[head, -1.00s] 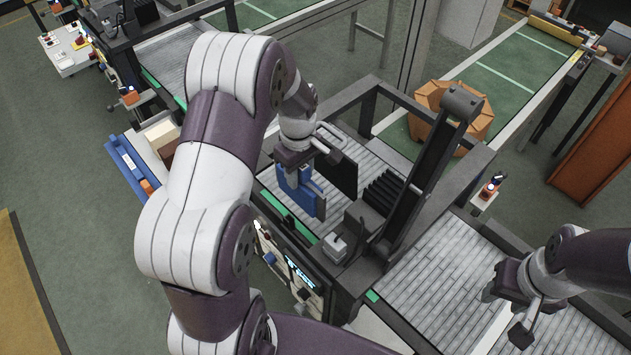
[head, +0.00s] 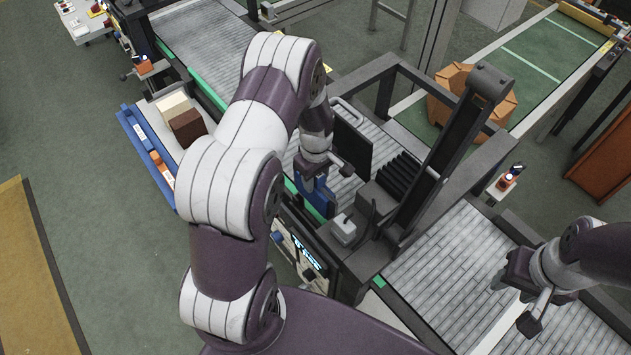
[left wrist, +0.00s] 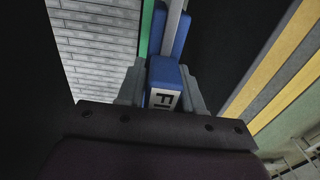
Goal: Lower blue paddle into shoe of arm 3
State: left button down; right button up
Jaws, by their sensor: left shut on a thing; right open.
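The blue paddle (head: 318,194) hangs below my left gripper (head: 315,174), which is shut on it. It is above the near edge of the conveyor, left of the dark slanted arm unit (head: 455,155). In the left wrist view the paddle's blue grip (left wrist: 165,82) with a white label sits between the fingers (left wrist: 160,88). A dark plate (head: 351,146) stands behind the paddle. I cannot pick out the shoe of arm 3, and the paddle's lower end is partly hidden. My right gripper (head: 512,305) is open and empty over the right-hand rollers.
A grey roller conveyor (head: 440,260) runs beneath the dark frame. An orange-brown octagonal object (head: 462,90) is on the green belt behind. A control panel (head: 300,256) faces me below the paddle.

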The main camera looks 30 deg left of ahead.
aim_at(315, 208)
pick_arm(q)
jog(key=shift+s+d, duration=0.1)
jog(key=shift+s, duration=0.05)
notch_tip(315, 208, down, 6)
jog(key=b, duration=0.4)
dwell(0.3)
dwell(0.4)
jog(key=shift+f+b, duration=3.35)
jog(key=shift+f, duration=0.7)
dwell(0.3)
jog(key=c, duration=0.7)
grip_release()
jog(key=shift+o, duration=0.2)
notch_tip(315, 208, up, 12)
jog(key=b, duration=0.3)
jog(key=shift+r, duration=0.4)
